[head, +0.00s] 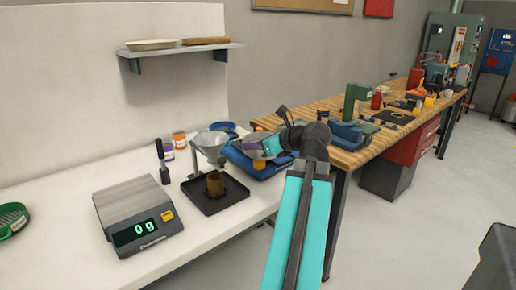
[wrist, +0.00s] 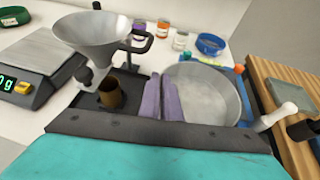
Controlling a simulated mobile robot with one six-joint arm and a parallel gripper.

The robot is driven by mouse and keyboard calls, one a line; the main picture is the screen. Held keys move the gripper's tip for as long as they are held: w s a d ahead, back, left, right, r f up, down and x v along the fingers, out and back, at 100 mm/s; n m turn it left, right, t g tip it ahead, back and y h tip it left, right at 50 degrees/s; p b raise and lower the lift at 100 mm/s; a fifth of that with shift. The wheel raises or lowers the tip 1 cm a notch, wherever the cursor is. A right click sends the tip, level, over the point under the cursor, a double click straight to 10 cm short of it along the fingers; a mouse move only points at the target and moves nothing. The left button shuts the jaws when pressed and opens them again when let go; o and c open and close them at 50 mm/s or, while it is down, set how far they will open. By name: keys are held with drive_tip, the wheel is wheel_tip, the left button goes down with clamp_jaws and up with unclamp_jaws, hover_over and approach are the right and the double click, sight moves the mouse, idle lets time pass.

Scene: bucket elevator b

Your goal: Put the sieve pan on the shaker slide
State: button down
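The sieve pan, a round grey pan with a pale inside (wrist: 205,95), lies right of my gripper's fingers in the wrist view. My gripper (wrist: 163,97) has its two purple-grey fingers close together at the pan's left wall, seemingly shut on it. In the head view my gripper (head: 268,146) is over the blue shaker (head: 250,165), behind the funnel stand. The blue shaker (wrist: 243,97) shows beyond the pan's right edge in the wrist view. The pan hides most of the slide, and I cannot tell whether the pan touches it.
A funnel (head: 213,143) stands over a brown cup (head: 215,184) on a black tray, left of my gripper. A scale (head: 140,215) reads 0 g. A green sieve (head: 12,219) and a blue bowl (head: 223,128) are on the white bench. A wooden workbench (head: 345,157) adjoins right.

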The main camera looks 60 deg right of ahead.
sight(245, 139)
drive_tip(key=shift+d+r+p, duration=0.1)
drive_tip(key=shift+r+p, duration=0.1)
drive_tip(key=shift+p, duration=0.55)
drive_tip(key=d+p, duration=0.1)
drive_tip(key=p, duration=0.4)
drive_tip(key=shift+w, duration=0.4)
drive_tip(key=d+p, duration=0.1)
drive_tip(key=p, duration=0.8)
drive_tip(key=shift+w+f, duration=0.1)
drive_tip(key=shift+w, duration=0.3)
drive_tip(key=shift+w+d+p, duration=0.2)
drive_tip(key=shift+d+p, duration=0.05)
drive_tip(key=shift+p, duration=0.1)
drive_tip(key=shift+w+d+f+p, duration=0.1)
drive_tip(key=shift+w+d+p, duration=0.5)
drive_tip(key=shift+d+p, duration=0.35)
drive_tip(key=shift+w+d+f+p, duration=0.2)
drive_tip(key=shift+w+d+p, duration=0.2)
drive_tip(key=shift+w+d, duration=0.75)
drive_tip(key=shift+w+d+f+p, duration=0.3)
drive_tip(key=shift+w+d, duration=0.55)
drive_tip(key=shift+d, duration=0.45)
drive_tip(key=shift+w+d+f+p, duration=0.15)
drive_tip(key=shift+w+d+p, duration=0.3)
drive_tip(key=shift+w+d, duration=0.7)
drive_tip(key=shift+s+d, duration=0.1)
drive_tip(key=shift+d, duration=0.05)
